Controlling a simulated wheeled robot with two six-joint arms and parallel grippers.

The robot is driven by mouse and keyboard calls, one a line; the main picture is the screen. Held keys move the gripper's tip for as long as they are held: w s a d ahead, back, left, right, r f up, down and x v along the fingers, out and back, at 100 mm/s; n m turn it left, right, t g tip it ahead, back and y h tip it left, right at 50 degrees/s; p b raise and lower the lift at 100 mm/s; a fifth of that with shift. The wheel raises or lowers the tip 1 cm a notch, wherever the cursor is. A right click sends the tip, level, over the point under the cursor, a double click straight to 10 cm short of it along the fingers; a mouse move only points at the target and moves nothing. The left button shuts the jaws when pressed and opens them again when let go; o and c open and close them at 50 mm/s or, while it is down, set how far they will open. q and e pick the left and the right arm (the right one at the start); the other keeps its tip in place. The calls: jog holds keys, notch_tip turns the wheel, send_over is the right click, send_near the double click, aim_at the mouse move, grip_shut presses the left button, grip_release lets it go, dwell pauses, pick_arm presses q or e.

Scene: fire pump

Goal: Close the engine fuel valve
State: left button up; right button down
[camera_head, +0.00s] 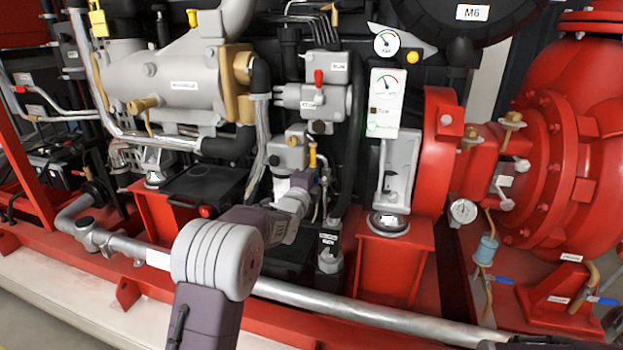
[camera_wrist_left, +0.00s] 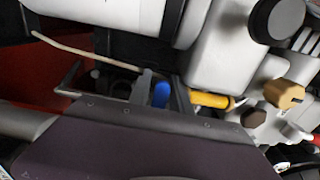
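A small yellow lever handle (camera_head: 312,155) hangs upright beside a grey valve block (camera_head: 289,152) in the middle of the engine. Which label belongs to it is not readable, so I cannot confirm that it is the engine fuel valve. My left gripper (camera_head: 314,182) is just below and against the lever in the head view. In the left wrist view the yellow handle (camera_wrist_left: 211,100) lies beside my left gripper (camera_wrist_left: 168,92), with a blue piece next to it. The finger gap is mostly hidden, and contact cannot be told. My right gripper does not show.
A silver pipe (camera_head: 330,301) runs along the red base frame in front. A gauge panel (camera_head: 385,100) and a red pump housing (camera_head: 560,150) stand to the right. Hoses crowd the lever's surroundings.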

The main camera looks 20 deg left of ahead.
pick_arm(q)
jog(key=s+p, duration=0.2)
jog(key=s, duration=0.7)
jog(key=shift+a, duration=0.15)
notch_tip(320, 180, up, 5)
jog(key=d+p, duration=0.2)
jog(key=s+f+n+g+p, duration=0.1)
jog(key=s+f+n+g, duration=0.95)
jog(key=s, duration=0.55)
jog(key=s+f+n+g+p, duration=0.1)
jog(key=s+f+n+g, duration=0.65)
jog(key=s+f, duration=0.8)
notch_tip(320, 180, up, 40)
jog(key=s+t+p, duration=0.1)
jog(key=p, duration=3.7)
jog(key=shift+d+n, duration=0.2)
jog(key=shift+n, duration=0.2)
